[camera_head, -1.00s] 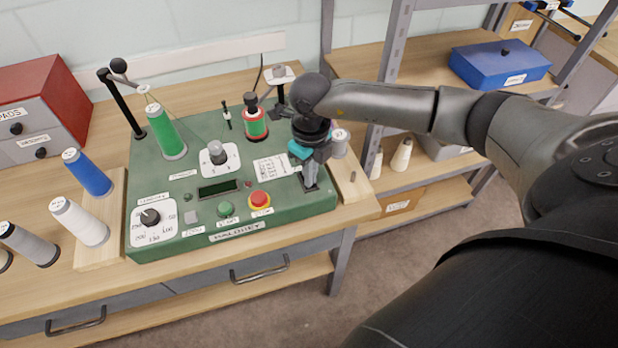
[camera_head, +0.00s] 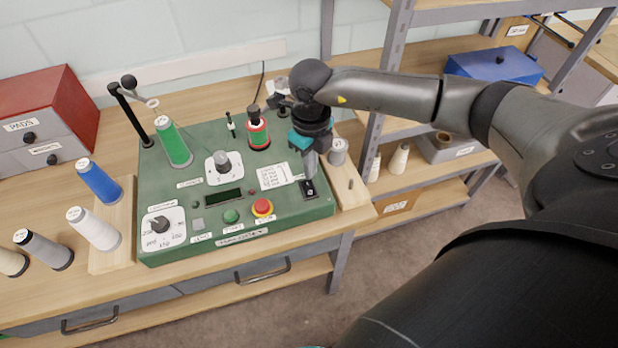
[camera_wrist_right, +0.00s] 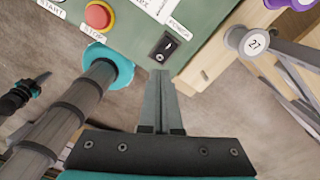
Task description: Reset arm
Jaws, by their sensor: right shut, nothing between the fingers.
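The green warping machine (camera_head: 290,205) sits on the wooden bench, with a dial, buttons and a red stop button (camera_head: 263,207) on its top. My right gripper (camera_head: 310,176) is shut and empty, pointing down just above the black power switch (camera_head: 308,189) at the machine's right front corner. In the right wrist view the shut fingers (camera_wrist_right: 160,76) end just short of the power switch (camera_wrist_right: 163,46); I cannot tell whether they touch it. My left gripper is not in view.
Blue, white and grey cones (camera_head: 98,180) stand left of the machine, near a red drawer cabinet (camera_head: 45,115). A shelf unit on the right holds a blue box (camera_head: 495,64) and more cones (camera_head: 399,158). A grey spool (camera_head: 338,152) stands close beside my right gripper.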

